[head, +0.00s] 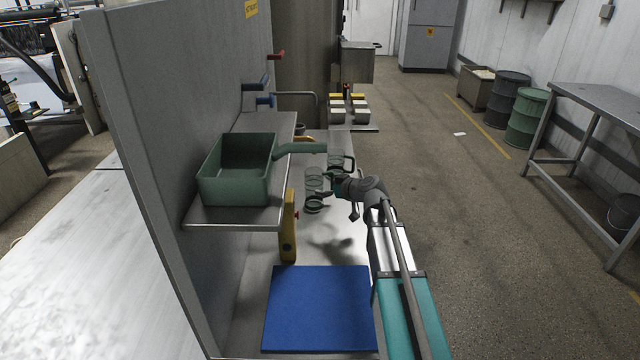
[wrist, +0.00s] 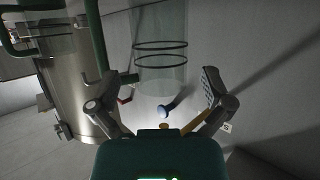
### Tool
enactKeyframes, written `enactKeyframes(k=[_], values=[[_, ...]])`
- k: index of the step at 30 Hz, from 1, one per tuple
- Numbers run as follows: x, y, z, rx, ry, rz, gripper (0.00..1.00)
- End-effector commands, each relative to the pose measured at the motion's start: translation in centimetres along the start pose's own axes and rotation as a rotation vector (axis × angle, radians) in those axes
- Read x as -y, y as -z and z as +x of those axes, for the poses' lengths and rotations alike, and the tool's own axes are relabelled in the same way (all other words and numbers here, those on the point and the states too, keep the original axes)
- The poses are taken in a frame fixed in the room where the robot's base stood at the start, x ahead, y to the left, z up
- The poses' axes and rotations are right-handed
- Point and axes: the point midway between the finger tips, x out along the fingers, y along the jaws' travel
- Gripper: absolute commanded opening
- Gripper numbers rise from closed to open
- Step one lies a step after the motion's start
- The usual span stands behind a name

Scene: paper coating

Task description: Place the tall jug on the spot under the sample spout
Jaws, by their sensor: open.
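My gripper (head: 338,184) is open and empty, low over the bench beside the glass jugs. In the head view one clear jug (head: 313,180) with dark rings stands left of it; another (head: 336,161) with a dark handle stands just behind. In the wrist view a clear ringed jug (wrist: 160,55) lies ahead of the spread fingers (wrist: 155,97), with a green upright bar to its left. A second clear vessel (wrist: 52,38) shows at upper left. I cannot tell which jug is tall. A grey bent pipe (head: 298,94) may be the sample spout; the spot is not clear.
A green tray (head: 220,188) with a green arm sits on a shelf at left, overhanging the bench. A yellow upright piece (head: 288,236) stands below it. A blue mat (head: 318,308) lies in front. A tall grey panel (head: 140,120) bounds the left; open floor lies right.

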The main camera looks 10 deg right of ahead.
Motion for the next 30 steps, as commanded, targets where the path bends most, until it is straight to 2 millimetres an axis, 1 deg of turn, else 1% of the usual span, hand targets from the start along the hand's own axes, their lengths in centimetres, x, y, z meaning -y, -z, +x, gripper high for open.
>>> enactKeyframes(k=[1, 6, 12, 17, 30], values=[[0.1, 0.2, -1.3, 0.000, -0.002, 0.001, 1.00], [0.1, 0.2, -3.9, -0.001, -0.001, 0.002, 1.00], [0.1, 0.1, -5.7, -0.001, -0.001, 0.001, 1.00], [0.0, 0.0, -6.2, 0.000, 0.000, 0.001, 1.00], [0.0, 0.0, -6.2, -0.001, 0.000, 0.001, 1.00]])
